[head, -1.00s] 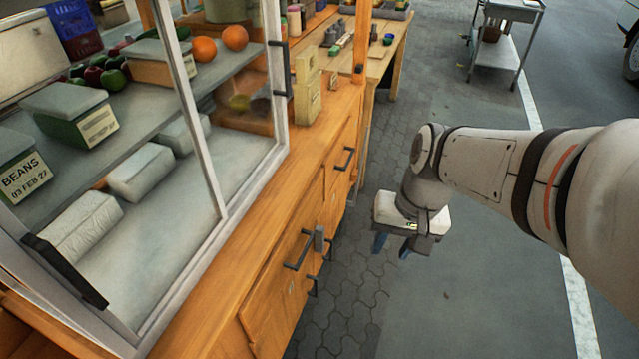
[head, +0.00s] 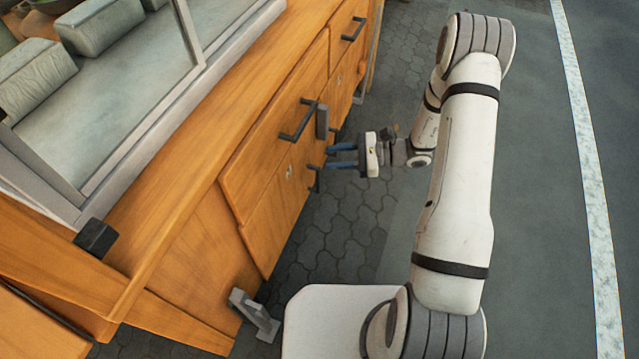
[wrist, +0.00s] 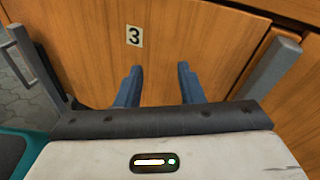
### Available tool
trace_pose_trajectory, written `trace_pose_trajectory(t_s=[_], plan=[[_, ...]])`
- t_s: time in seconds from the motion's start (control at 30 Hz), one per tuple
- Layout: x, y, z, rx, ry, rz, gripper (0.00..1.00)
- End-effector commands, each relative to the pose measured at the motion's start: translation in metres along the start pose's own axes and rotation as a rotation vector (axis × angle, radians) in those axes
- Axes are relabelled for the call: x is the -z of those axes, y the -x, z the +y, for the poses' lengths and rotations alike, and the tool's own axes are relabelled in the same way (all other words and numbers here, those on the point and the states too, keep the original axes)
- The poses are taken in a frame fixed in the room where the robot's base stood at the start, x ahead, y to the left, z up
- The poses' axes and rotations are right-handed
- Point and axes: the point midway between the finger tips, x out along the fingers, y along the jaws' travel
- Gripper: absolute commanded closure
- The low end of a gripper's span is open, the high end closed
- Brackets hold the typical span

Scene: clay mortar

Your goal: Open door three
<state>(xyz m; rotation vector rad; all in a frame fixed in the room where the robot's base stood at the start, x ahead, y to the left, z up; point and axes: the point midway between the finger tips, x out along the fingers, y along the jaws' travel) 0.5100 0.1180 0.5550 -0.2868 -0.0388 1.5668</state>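Door three is a wooden panel (wrist: 160,60) with a small "3" label (wrist: 134,36) in the wrist view. My gripper (head: 332,157) is in front of the cabinet's lower front, with its blue fingers pointing at it. In the wrist view my gripper (wrist: 159,76) has its two fingers spread, with only wood seen between them. A grey bar handle (wrist: 36,68) is left of the fingers and another grey bar (wrist: 272,68) is to their right. I cannot tell which one belongs to door three. In the head view a dark handle (head: 315,179) is close to the fingertips.
A drawer above has a dark handle (head: 297,121), with a grey block (head: 322,121) beside it. Another drawer handle (head: 353,29) is farther along the wooden cabinet (head: 200,200). A grey bracket (head: 255,315) is low near the cabinet's base. Paving to the right is open.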

Motion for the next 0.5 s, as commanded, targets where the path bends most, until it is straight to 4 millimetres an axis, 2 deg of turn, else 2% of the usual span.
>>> trace_pose_trajectory(t_s=[0.03, 0.1, 0.2, 0.33, 0.5], plan=[[0.041, -0.004, 0.003, 0.057, -0.051, -0.026, 0.65], [0.076, -0.005, 0.002, 0.134, -0.104, -0.057, 0.65], [0.117, -0.006, 0.003, 0.229, -0.164, -0.088, 0.65], [0.151, -0.005, 0.005, 0.311, -0.211, -0.111, 0.65], [0.165, -0.009, 0.004, 0.349, -0.232, -0.121, 0.65]])
